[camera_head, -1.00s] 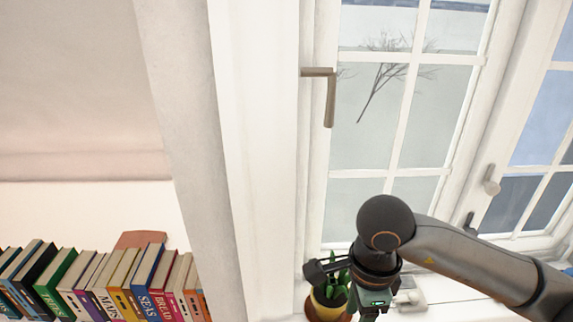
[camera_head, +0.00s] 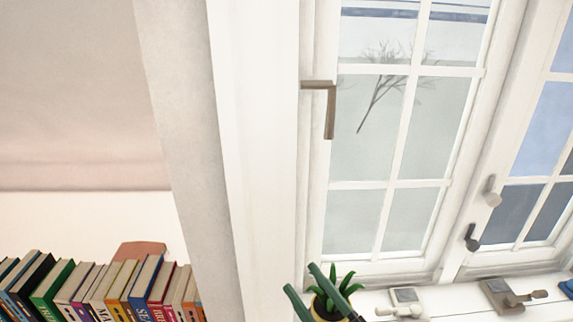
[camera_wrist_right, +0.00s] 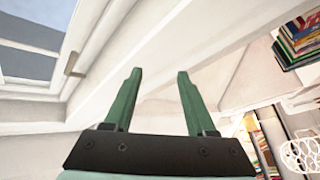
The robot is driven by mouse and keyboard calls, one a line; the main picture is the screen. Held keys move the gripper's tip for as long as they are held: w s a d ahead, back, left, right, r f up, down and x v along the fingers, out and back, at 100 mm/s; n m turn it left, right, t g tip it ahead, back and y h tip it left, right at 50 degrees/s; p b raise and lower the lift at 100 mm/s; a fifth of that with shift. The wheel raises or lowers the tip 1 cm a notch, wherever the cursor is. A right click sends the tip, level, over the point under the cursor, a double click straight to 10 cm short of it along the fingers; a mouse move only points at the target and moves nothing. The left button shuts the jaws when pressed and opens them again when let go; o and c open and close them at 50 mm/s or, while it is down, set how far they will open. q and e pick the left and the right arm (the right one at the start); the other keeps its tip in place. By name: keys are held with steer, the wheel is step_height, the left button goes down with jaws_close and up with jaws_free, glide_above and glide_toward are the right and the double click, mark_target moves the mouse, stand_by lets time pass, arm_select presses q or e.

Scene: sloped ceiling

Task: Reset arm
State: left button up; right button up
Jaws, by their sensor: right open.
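My right gripper (camera_head: 300,277) shows only as two green fingers at the bottom edge of the head view, in front of a potted plant. The fingers are apart with nothing between them. In the right wrist view both fingers of the gripper (camera_wrist_right: 159,72) stand spread and empty, pointing up past a white beam. The rest of the right arm is out of the head view. My left gripper is in neither view.
The potted plant (camera_head: 338,292) stands at the sill below a window with a handle (camera_head: 330,105). Latch-like fittings (camera_head: 507,294) lie along the sill (camera_head: 450,301). A row of books (camera_head: 100,290) is at lower left.

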steer(key=s+d+f+m+g+h, duration=0.3)
steer(key=s+f+m, duration=0.1)
steer(key=f, duration=0.5)
steer(key=s+d+f+m+g+h, duration=0.2)
steer(key=s+d+f+m+h, duration=0.15)
steer(key=f, duration=0.45)
steer(key=s+d+f+m+g+h, duration=0.3)
steer(key=s+d+f+m, duration=0.15)
steer(key=f, duration=0.45)
arm_select(q)
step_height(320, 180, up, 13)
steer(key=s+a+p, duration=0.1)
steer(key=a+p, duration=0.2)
steer(key=p, duration=1.3)
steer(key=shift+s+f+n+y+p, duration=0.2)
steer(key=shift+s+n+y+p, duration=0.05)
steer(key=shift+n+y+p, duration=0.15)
arm_select(e)
step_height(320, 180, up, 12)
steer(key=s+d+m, duration=0.1)
steer(key=s+d, duration=0.1)
steer(key=shift+f+h, duration=0.2)
steer(key=shift+h, duration=0.15)
